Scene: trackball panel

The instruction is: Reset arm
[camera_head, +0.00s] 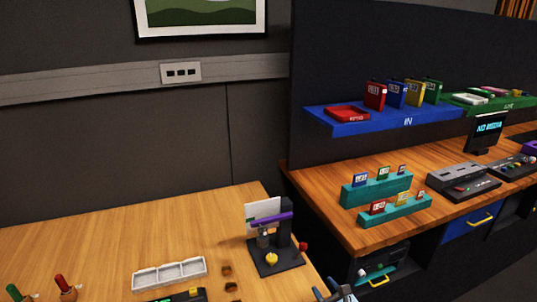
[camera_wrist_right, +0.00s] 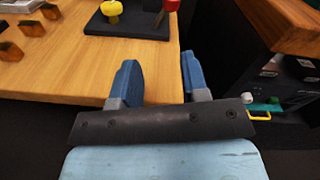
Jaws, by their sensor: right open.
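My right gripper (camera_head: 336,292) shows at the bottom edge of the head view, just off the front right edge of the light wooden table (camera_head: 120,245). In the right wrist view its two blue fingers (camera_wrist_right: 158,75) are spread apart with nothing between them. They point toward the table edge and the dark base of a stand (camera_wrist_right: 125,22) and are apart from it. The same stand (camera_head: 275,255) has a purple bar, a yellow knob and a red ball. My left gripper is in neither view.
A grey compartment tray (camera_head: 169,274), small brown blocks (camera_head: 228,272) and red-topped levers (camera_head: 62,285) are on the light table. A darker desk (camera_head: 350,228) stands at right with teal card racks (camera_head: 377,190), grey devices (camera_head: 463,180) and a blue shelf (camera_head: 385,118) above.

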